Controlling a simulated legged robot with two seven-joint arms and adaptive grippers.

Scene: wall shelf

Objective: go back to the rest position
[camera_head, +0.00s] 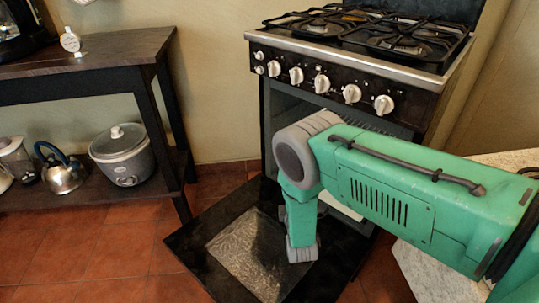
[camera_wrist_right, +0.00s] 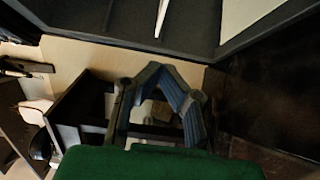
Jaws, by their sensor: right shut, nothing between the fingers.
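My right arm (camera_head: 385,195) comes in from the right in the head view and bends down at its elbow in front of the stove. Its lower part (camera_head: 299,225) hangs over the open oven door (camera_head: 205,225). My right gripper's fingers do not show clearly in the head view. In the right wrist view my right gripper (camera_wrist_right: 160,75) is shut, with its blue-grey fingers drawn together and nothing held between them. My left gripper is in neither view.
The stove (camera_head: 350,72) stands behind my right arm, with its oven door lowered. A dark wooden shelf table (camera_head: 100,58) at the left carries a rice cooker (camera_head: 122,152) and a kettle (camera_head: 62,172) on its lower board. Tiled floor (camera_head: 110,250) is clear at lower left.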

